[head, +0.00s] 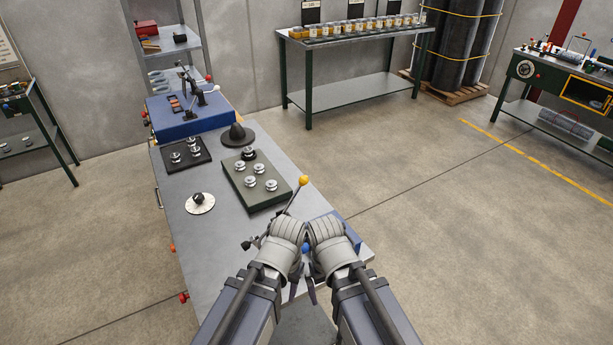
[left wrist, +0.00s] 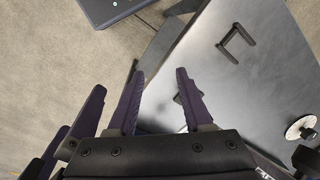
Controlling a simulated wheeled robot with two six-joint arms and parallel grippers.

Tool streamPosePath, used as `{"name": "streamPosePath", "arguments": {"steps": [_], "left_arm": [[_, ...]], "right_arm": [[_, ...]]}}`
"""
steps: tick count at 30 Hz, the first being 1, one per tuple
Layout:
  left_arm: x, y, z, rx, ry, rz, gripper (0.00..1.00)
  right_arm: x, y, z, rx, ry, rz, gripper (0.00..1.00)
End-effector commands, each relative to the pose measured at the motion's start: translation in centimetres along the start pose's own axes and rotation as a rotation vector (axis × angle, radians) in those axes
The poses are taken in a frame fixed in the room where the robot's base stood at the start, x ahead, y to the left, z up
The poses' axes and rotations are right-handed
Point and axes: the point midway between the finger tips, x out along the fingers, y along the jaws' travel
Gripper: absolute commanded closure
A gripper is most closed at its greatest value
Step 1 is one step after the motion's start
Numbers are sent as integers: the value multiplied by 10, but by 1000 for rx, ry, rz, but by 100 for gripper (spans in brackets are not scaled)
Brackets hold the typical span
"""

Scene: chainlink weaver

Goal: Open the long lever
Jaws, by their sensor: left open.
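A lever with a yellow ball knob (head: 303,180) slants up from the near end of the workbench, just beyond my two wrists; its lower end is hidden behind my left arm. Two more levers, one with a red knob (head: 208,78) and one with a white knob (head: 216,88), stand on the blue fixture (head: 188,120) at the far end. I cannot tell which is the long lever. My left gripper (left wrist: 160,72) is open and empty, pointing at the bench edge in the left wrist view. My right gripper's dark fingers (left wrist: 88,122) show beside it; their opening is unclear.
A blue block (head: 350,233) is partly behind my right wrist. Floor right of the bench is clear.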

Motion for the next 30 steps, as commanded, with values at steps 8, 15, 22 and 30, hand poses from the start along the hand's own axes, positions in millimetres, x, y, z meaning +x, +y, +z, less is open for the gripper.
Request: {"name": "streamPosePath", "arguments": {"steps": [8, 15, 22, 30], "left_arm": [[-40, -16, -101, 129, 28, 0, 41], [-91, -54, -253, 374, 80, -13, 41], [-114, -80, -330, 519, 109, -29, 41], [-114, -84, -339, 550, 115, -33, 41]], "right_arm": [[-36, 3, 2, 3, 0, -1, 0], [-81, 8, 5, 9, 0, -2, 0], [-101, 9, 6, 12, 0, -3, 0], [-101, 9, 6, 13, 0, -3, 0]]}}
